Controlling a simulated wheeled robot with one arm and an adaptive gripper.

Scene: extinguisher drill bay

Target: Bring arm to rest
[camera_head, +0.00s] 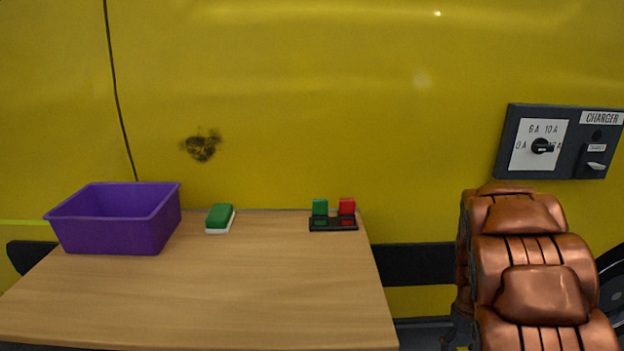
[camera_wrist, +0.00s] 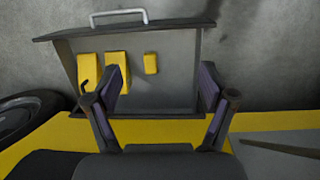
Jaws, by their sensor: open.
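My gripper (camera_wrist: 160,95) shows in the wrist view with its two dark, purple-padded fingers spread wide apart and nothing between them. Beyond the fingers, in the wrist view, is a grey open box or drawer (camera_wrist: 180,70) with a metal handle and several yellow blocks (camera_wrist: 117,70) inside. My copper-coloured arm fills the lower right of the head view. My gripper itself does not show in the head view.
A wooden table (camera_head: 220,300) holds a purple bin (camera_head: 115,225), a green-and-white sponge (camera_head: 220,218) and a black tray (camera_head: 333,224) with green and red blocks. A charger panel (camera_head: 560,142) is on the yellow wall above my arm.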

